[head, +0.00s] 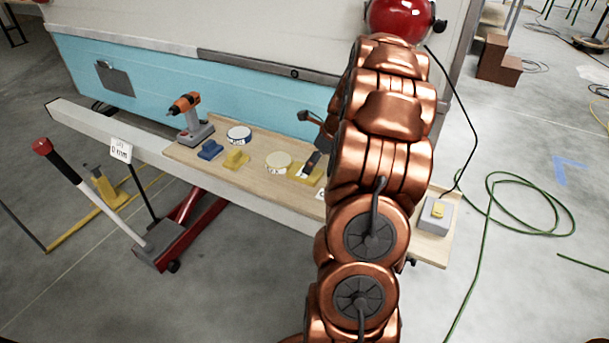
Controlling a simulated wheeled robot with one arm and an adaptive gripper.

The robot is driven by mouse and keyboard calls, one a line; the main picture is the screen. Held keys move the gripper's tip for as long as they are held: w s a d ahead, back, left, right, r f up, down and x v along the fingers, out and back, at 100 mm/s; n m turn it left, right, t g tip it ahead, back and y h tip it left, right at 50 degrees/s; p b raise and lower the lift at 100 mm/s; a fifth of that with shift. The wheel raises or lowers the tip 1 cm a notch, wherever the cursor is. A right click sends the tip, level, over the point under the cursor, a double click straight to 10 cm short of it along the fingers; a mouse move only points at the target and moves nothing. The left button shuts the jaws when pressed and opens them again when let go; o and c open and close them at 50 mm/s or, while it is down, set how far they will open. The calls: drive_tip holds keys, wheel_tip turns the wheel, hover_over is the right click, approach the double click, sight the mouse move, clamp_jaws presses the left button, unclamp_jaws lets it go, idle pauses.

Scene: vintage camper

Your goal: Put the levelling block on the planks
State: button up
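Several small blocks lie on the long pale wooden board (215,162) beside the camper. A yellow block (236,159) sits next to a blue block (210,150) on its left part. Another yellow piece (301,175) lies further right, partly hidden by my arm. I cannot tell for sure which is the levelling block. A bigger yellow wedge-like piece (107,188) is on the floor at the left. My copper arm covers the middle of the board. Dark parts at its left edge may belong to my gripper; its fingers are not clearly visible, nor is anything held.
An orange drill (189,118) and two round lids (239,133) (278,160) are on the board. A grey box (435,216) with a yellow top piece is at its right end. A red floor jack (180,228) stands in front. A green hose (487,240) lies right.

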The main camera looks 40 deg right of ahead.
sight(312, 173)
drive_tip(key=shift+s+d+x, duration=0.15)
drive_tip(key=shift+x, duration=1.25)
drive_tip(key=shift+s+d+x, duration=0.15)
drive_tip(key=shift+x, duration=1.2)
drive_tip(key=shift+f, duration=0.1)
drive_tip(key=c, duration=1.4)
drive_tip(key=shift+d+r, duration=0.15)
drive_tip(key=shift+r, duration=1.7)
drive_tip(key=s+a, duration=0.3)
drive_tip(key=s, duration=0.1)
drive_tip(key=s+a+r, duration=0.1)
drive_tip(key=s+a, duration=0.6)
drive_tip(key=s, duration=0.1)
drive_tip(key=shift+s+a+r, duration=0.15)
drive_tip(key=shift+a, duration=0.05)
